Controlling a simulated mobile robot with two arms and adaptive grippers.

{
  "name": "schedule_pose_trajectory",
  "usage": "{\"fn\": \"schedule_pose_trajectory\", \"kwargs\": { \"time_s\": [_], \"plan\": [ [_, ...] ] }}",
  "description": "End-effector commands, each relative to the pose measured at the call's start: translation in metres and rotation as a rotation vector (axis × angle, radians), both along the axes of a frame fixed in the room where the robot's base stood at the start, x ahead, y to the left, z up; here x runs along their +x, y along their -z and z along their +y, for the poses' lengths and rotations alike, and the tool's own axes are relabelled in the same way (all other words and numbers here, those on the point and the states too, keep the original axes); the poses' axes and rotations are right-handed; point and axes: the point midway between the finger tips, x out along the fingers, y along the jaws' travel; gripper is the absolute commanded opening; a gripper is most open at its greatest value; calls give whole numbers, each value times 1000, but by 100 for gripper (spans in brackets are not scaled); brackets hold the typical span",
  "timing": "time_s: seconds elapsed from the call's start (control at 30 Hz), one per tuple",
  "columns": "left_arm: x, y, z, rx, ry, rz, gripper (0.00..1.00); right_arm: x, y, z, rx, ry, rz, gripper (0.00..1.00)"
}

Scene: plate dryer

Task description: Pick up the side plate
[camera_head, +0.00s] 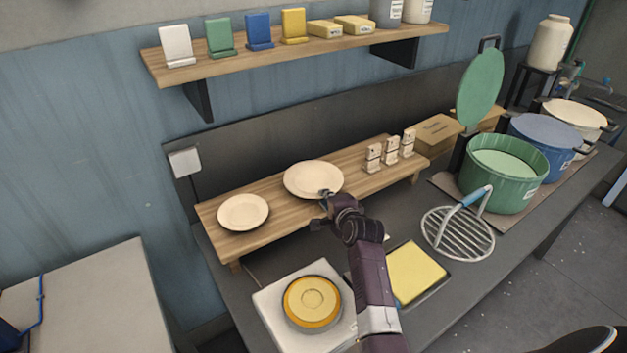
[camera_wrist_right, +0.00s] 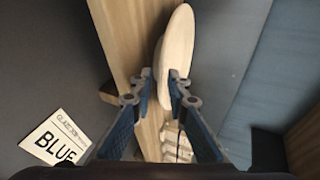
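Two pale plates lie on the low wooden rack: a smaller one (camera_head: 243,212) at its left end and a larger one (camera_head: 312,178) at its middle. I cannot tell by label which is the side plate. My right gripper (camera_head: 326,193) is at the near rim of the larger plate. In the right wrist view the plate (camera_wrist_right: 178,45) shows nearly edge-on, with its rim between the fingertips (camera_wrist_right: 162,76). The fingers are apart, with a small gap around the rim; firm contact does not show. My left gripper is not in view.
The wooden rack (camera_head: 275,222) also holds several small pale blocks (camera_head: 391,150). On the counter are a yellow disc (camera_head: 311,300), a yellow slab (camera_head: 416,272), a wire grid (camera_head: 457,234) and a green pot (camera_head: 503,180). A card reading BLUE (camera_wrist_right: 57,138) lies below.

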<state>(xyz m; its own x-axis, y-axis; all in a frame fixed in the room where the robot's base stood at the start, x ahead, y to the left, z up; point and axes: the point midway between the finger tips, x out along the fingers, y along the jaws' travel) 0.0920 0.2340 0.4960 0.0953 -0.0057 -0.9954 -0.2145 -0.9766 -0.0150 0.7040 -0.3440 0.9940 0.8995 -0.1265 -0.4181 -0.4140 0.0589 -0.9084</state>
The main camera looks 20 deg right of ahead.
Motion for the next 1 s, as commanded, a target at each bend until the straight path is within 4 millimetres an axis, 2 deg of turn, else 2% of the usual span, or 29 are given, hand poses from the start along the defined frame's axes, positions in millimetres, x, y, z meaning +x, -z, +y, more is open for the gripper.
{"fn": "schedule_pose_trajectory", "kwargs": {
  "time_s": [0.2, 0.47, 0.63, 1.0],
  "plan": [
    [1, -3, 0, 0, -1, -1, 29, 14, 6, -2, 0, 0, -1, 15],
    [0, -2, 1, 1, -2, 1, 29, 15, 7, -3, -1, 1, -1, 15],
    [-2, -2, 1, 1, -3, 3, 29, 15, 7, -3, -1, 1, -1, 0],
    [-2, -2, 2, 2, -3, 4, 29, 16, 5, -3, -2, 2, -5, 0]
  ]
}}
